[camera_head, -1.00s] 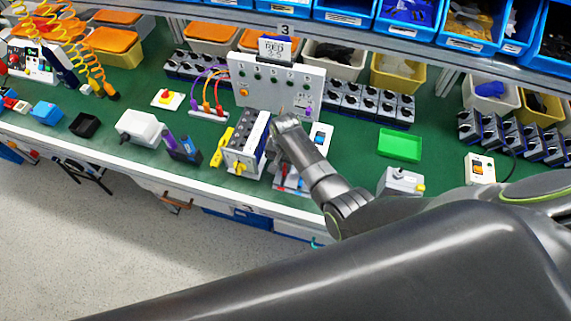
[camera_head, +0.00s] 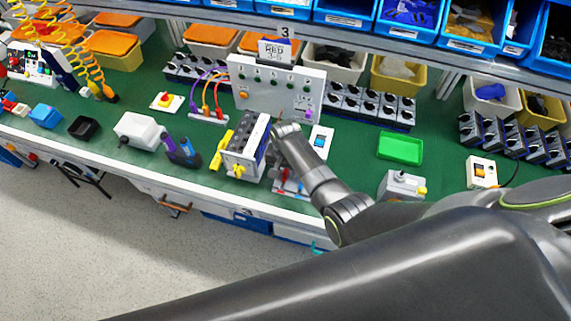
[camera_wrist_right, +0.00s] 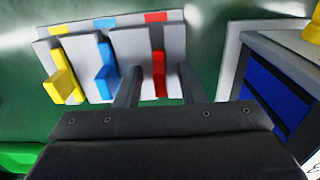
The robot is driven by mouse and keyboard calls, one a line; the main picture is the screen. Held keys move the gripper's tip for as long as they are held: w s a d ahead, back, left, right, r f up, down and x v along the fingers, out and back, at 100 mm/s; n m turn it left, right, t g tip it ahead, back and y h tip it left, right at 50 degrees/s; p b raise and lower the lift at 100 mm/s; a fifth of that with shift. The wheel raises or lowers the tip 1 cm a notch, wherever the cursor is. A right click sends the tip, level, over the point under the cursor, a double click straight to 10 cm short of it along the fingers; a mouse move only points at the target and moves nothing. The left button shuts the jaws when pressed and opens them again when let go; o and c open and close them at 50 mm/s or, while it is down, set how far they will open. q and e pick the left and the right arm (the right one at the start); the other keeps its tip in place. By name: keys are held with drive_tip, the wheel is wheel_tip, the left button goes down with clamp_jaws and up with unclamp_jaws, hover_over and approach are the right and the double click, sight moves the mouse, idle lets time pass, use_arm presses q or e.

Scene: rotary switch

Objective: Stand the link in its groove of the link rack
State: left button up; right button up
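The link rack (camera_wrist_right: 128,42) is grey, with yellow, blue and red marks along its far edge. A yellow link (camera_wrist_right: 63,78), a blue link (camera_wrist_right: 105,68) and a red link (camera_wrist_right: 159,74) stand in its grooves. My right gripper (camera_wrist_right: 160,92) is open, its fingers apart on either side of the red link with gaps visible. In the head view the right gripper's wrist (camera_head: 287,131) covers part of the rack, and its fingertips are hidden. My left gripper is not in view.
A switch block with a yellow handle (camera_head: 247,146) stands close left of my right gripper. A panel (camera_head: 276,86) stands behind. A blue rocker switch (camera_head: 320,140) is close on the right. A green tray (camera_head: 400,148) lies farther right, with bare mat around it.

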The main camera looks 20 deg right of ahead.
wheel_tip(320, 180, up, 17)
drive_tip(key=shift+r, duration=0.15)
idle(0.5)
